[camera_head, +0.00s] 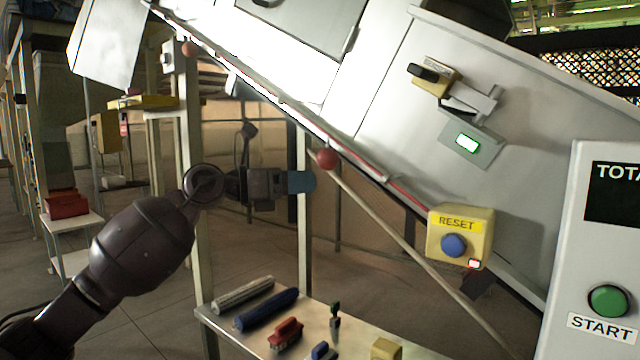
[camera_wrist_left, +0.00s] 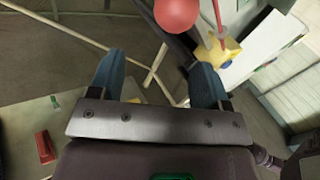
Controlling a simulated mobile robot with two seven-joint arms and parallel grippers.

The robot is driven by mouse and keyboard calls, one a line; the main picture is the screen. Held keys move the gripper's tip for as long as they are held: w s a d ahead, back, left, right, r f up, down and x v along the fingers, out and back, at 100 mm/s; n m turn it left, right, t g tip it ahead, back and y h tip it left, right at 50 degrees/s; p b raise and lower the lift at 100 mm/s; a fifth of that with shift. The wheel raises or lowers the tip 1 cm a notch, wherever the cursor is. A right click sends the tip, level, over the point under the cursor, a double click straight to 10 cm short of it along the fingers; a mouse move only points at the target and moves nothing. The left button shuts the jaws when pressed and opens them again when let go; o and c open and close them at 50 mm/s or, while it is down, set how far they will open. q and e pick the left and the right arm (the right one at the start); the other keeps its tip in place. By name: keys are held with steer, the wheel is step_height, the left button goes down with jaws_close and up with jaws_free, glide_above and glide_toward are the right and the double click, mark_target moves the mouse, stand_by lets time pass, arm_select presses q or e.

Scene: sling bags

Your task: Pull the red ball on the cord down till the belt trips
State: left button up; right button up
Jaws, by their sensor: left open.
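A red ball (camera_head: 327,158) hangs by the red cord (camera_head: 287,102) that runs along the sloping edge of the pale machine. My left gripper (camera_head: 308,181) is just left of and slightly below the ball, its blue fingertips pointing toward it. In the left wrist view the gripper (camera_wrist_left: 160,68) is open, with nothing between its fingers. There the ball (camera_wrist_left: 175,14) lies beyond the fingertips at the top edge, partly cut off. A second red ball (camera_head: 188,48) sits higher up the cord. My right gripper is not in view.
A yellow RESET box (camera_head: 460,237) with a blue button and small red light is at the right, and a green START button (camera_head: 608,300) is on a grey panel. A metal table (camera_head: 223,323) with rolls, brushes and a yellow block stands below. A thin slanting rod passes under the ball.

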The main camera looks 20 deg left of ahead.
arm_select(q)
steer(key=v, duration=0.5)
steer(key=shift+s+a, duration=0.1)
stand_by(0.4)
